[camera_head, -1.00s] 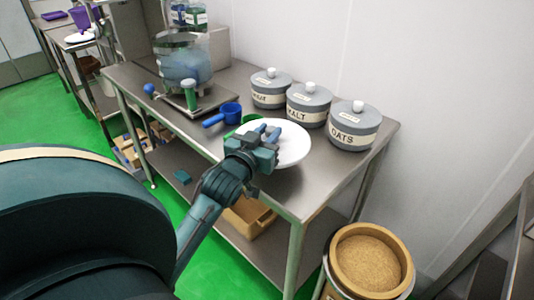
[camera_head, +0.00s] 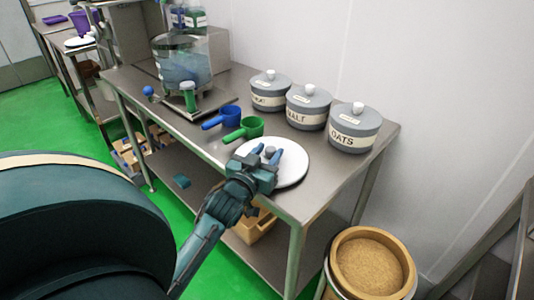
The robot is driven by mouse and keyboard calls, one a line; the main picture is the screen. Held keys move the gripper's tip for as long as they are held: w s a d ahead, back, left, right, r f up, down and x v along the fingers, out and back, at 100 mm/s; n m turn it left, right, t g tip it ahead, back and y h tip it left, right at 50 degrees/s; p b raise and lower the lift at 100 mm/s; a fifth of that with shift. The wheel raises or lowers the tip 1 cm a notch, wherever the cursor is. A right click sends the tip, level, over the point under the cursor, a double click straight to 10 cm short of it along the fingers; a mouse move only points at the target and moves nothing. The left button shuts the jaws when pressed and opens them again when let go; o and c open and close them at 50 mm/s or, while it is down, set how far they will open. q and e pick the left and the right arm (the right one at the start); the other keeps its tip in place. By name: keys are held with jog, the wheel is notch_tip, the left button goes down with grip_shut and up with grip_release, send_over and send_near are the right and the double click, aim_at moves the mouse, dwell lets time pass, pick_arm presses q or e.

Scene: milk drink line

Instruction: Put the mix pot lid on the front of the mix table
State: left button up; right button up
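The mix pot lid (camera_head: 293,168) is a round white disc with a small grey knob (camera_head: 270,150). It appears to lie flat at the front of the steel mix table (camera_head: 318,180). My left gripper (camera_head: 266,154) is over the lid's near left part. Its blue fingers look spread apart on either side of the knob; whether they touch it is hard to tell. The gripper hides part of the lid's near edge. My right gripper is not in view.
Grey jars, including the oats jar (camera_head: 354,128), line the wall side. The glass mix pot (camera_head: 181,62) stands at the back. A grain bin (camera_head: 369,262) is at lower right.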

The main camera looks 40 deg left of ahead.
pick_arm(q)
jog(key=shift+o, duration=0.9)
